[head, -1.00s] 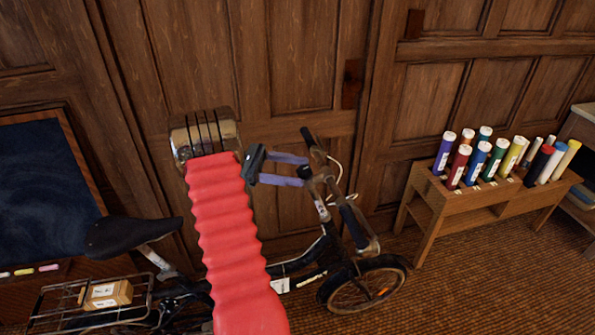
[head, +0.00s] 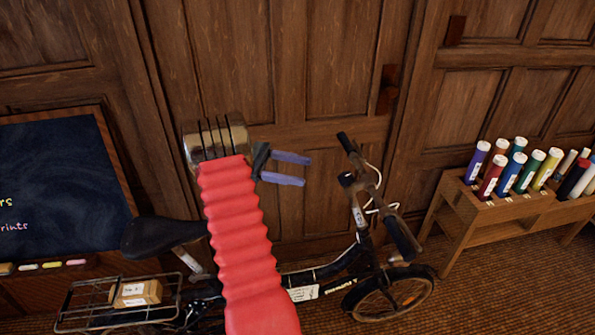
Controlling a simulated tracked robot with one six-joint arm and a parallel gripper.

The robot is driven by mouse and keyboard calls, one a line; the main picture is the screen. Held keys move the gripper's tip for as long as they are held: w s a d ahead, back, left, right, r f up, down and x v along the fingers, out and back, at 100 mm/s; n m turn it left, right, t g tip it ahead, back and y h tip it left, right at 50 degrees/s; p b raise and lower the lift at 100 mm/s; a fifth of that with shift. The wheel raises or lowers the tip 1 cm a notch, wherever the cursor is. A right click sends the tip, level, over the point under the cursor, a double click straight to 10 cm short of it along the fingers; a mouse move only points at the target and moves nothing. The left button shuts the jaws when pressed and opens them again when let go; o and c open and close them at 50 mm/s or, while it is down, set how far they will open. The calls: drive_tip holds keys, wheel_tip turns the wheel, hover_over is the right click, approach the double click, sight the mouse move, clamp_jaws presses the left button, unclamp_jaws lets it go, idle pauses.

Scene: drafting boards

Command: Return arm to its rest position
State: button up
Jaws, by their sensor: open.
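My arm, in a red ribbed sleeve with a metal joint at its top, rises through the middle of the head view. My gripper (head: 298,170) points right from that joint. Its two bluish-purple fingers are apart with nothing between them. In the picture it appears in front of the wooden door panels, left of the bicycle's handlebars. A gap shows between the fingertips and the handlebars. The bicycle (head: 330,272) stands behind my arm, and the arm hides part of its frame.
The bicycle's rear rack (head: 85,315) holds a small cardboard box (head: 136,293). A chalkboard (head: 60,180) with chalk sticks on its ledge is at left. A wooden stand (head: 480,212) with several coloured tubes is at right. Carpet (head: 500,290) is open in front of the stand.

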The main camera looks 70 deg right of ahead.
idle(0.6)
wheel_tip(320, 180, down, 9)
drive_tip(key=a+t, duration=0.3)
drive_tip(key=t, duration=0.1)
drive_tip(key=w+a+m+t, duration=0.2)
drive_tip(key=w+a+t, duration=0.45)
drive_tip(key=a, duration=0.65)
drive_tip(key=w+a+r+t, duration=0.3)
drive_tip(key=a+r+t, duration=0.1)
drive_tip(key=a, duration=0.6)
drive_tip(key=w+a+r+t, duration=0.3)
drive_tip(key=a+r, duration=0.1)
drive_tip(key=a, duration=0.5)
drive_tip(key=s+a+r+n+t+y, duration=0.1)
drive_tip(key=a+r+t, duration=0.2)
drive_tip(key=a, duration=0.5)
drive_tip(key=s+a+r+n+t, duration=0.1)
drive_tip(key=s+a+r+t, duration=0.1)
drive_tip(key=a+r, duration=0.3)
drive_tip(key=a+t, duration=0.1)
drive_tip(key=a, duration=0.2)
drive_tip(key=shift+s+a+r+n+y, duration=0.2)
drive_tip(key=shift+a+r+n+y, duration=0.1)
drive_tip(key=shift+a+y, duration=0.1)
